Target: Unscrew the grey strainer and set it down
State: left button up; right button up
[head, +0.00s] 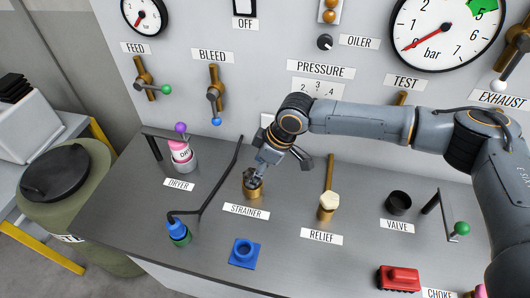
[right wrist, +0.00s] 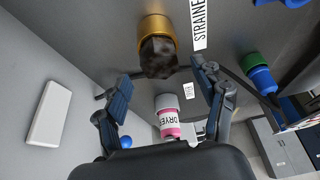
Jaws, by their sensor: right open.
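The strainer's brass housing (head: 253,191) stands on the grey bench behind the STRAINER label. In the right wrist view, the dark grey strainer (right wrist: 158,58) sticks out of the brass housing (right wrist: 156,28). In the head view my right gripper hides most of the strainer's top. My right gripper (head: 257,175) is just above the housing. In the right wrist view my right gripper (right wrist: 163,80) is open, its two fingers spread apart, with the strainer ahead of and between their tips. Whether a finger touches it I cannot tell. My left gripper is not in view.
A pink and white dryer (head: 181,152) and a blue-green bottle (head: 178,231) with a bent black pipe stand left. A blue square socket (head: 244,252) is in front. The relief fitting (head: 328,205) and black valve cup (head: 398,202) stand right. The gauge wall rises behind.

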jog(key=shift+p+x, duration=0.3)
jog(key=shift+x, duration=1.75)
jog(key=shift+c, duration=0.2)
jog(key=c, duration=1.2)
jog(key=shift+f+n+g+b, duration=0.15)
jog(key=shift+n+g+b, duration=0.4)
jog(key=shift+n, duration=0.65)
jog(key=n+b, duration=0.1)
jog(key=n, duration=0.1)
jog(key=n+g+b, duration=0.1)
jog(key=n, duration=0.1)
jog(key=shift+g, duration=0.25)
jog(key=n+b, duration=0.2)
jog(key=n+g+b, duration=0.1)
jog(key=n, duration=0.2)
jog(key=shift+g+h+b, duration=0.3)
jog(key=shift+h+b, duration=0.1)
jog(key=n+b, duration=0.1)
jog(key=n, duration=0.1)
jog(key=shift+n+g+h+b, duration=0.3)
jog(key=shift+g+h, duration=0.1)
jog(key=shift+s+n, duration=0.1)
jog(key=shift+n, duration=0.4)
